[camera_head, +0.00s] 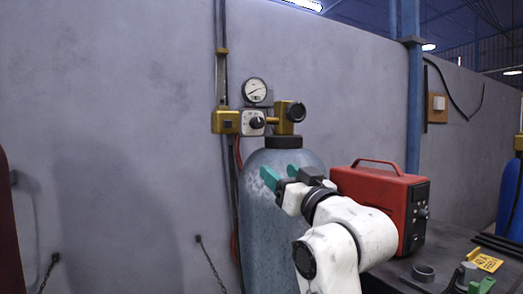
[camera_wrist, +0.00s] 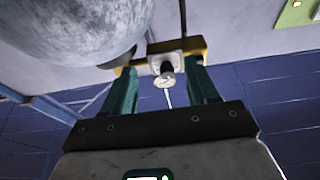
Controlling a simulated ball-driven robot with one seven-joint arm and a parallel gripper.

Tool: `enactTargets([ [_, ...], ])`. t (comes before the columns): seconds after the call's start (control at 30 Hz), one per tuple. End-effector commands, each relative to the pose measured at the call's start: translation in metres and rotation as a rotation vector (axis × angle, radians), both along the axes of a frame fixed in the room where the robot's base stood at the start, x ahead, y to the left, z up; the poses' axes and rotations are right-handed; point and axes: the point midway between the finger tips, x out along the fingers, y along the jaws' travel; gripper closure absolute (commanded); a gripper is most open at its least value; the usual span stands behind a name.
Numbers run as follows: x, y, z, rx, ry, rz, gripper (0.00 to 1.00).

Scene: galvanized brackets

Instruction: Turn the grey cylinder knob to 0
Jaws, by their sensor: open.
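The grey cylinder (camera_head: 268,220) stands upright against the wall, with brass fittings on top. A dark dial knob (camera_head: 257,122) sits on a pale plate on the brass block. A second black knob (camera_head: 297,112) is on the fitting to its right. The dial's setting is too small to read. My gripper (camera_head: 280,176), with green fingers, is open and empty, in front of the cylinder's shoulder and below the knobs in the picture. In the wrist view, which looks upside down, the dial knob (camera_wrist: 167,68) shows beyond and between the spread fingers (camera_wrist: 164,88), apart from them.
A round gauge (camera_head: 255,92) sits above the brass block. A red box (camera_head: 385,200) with a handle stands right of the cylinder on a dark bench (camera_head: 440,262), close to my arm.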

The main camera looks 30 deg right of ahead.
Motion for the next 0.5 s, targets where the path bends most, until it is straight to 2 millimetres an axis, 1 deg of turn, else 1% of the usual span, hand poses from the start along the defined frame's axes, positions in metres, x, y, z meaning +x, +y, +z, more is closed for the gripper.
enactTargets([
  [0.03, -0.002, -0.001, 0.022, -0.007, -0.048, 0.0, 0.42],
  [0.1, -0.005, -0.001, 0.04, -0.012, -0.09, 0.003, 0.42],
  [0.13, -0.006, -0.001, 0.046, -0.014, -0.104, 0.003, 0.42],
  [0.2, -0.007, 0.0, 0.055, -0.017, -0.121, 0.004, 0.42],
  [0.27, -0.005, 0.0, 0.058, -0.017, -0.126, 0.005, 0.42],
  [0.37, 0.004, 0.0, 0.063, -0.017, -0.125, 0.005, 0.42],
  [0.5, 0.026, 0.0, 0.073, -0.017, -0.123, 0.005, 0.42],
])
